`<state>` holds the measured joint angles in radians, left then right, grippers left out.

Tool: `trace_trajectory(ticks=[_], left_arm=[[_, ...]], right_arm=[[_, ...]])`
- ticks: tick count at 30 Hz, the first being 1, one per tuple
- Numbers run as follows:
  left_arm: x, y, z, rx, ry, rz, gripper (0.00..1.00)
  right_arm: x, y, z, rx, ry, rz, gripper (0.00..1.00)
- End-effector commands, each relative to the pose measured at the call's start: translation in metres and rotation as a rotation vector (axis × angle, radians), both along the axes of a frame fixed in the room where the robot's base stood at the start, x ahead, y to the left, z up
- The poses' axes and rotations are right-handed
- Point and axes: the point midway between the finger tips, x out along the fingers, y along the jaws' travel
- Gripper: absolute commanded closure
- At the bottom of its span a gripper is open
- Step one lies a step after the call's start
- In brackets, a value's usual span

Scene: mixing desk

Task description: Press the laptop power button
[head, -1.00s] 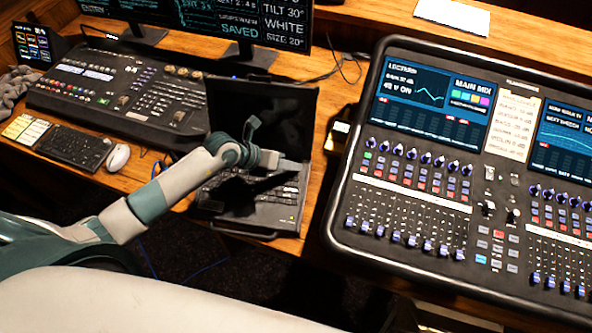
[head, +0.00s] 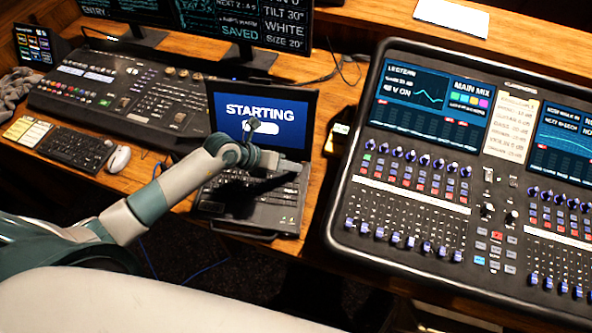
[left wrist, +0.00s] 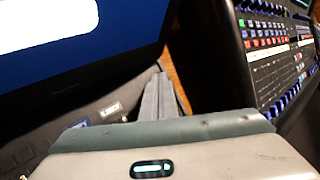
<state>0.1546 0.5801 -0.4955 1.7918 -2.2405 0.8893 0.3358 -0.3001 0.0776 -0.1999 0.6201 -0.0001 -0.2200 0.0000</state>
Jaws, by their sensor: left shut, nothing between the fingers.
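The laptop (head: 270,212) stands open on the desk. Its screen (head: 292,108) is lit blue and reads "STARTING" above a white bar. My left gripper (head: 297,167) is over the right rear part of the laptop's keyboard deck, close below the screen. In the left wrist view the fingers (left wrist: 161,78) are together with nothing between them, near the deck's right edge beside the lower screen corner (left wrist: 140,55). I cannot make out the power button; the fingers may hide it. Whether the tips touch the deck is unclear. My right gripper is not in view.
A large mixing console (head: 343,225) stands close to the laptop's right, with a small dark device (head: 338,138) between them. A control panel (head: 60,97), keyboard (head: 75,148) and white mouse (head: 118,158) lie to the left. Monitors (head: 296,40) stand behind.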

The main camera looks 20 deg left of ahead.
Motion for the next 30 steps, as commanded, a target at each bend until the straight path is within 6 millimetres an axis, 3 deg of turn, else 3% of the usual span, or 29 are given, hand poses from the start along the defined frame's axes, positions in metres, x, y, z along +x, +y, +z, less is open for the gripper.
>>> trace_trajectory(ticks=[17, 30], left_arm=[[0.000, 0.000, 0.008, 0.000, -0.001, 0.001, 1.00], [0.000, 0.000, 0.042, -0.001, -0.002, 0.000, 1.00]], right_arm=[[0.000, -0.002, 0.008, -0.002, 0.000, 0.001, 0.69], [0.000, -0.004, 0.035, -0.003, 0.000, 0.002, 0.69]])
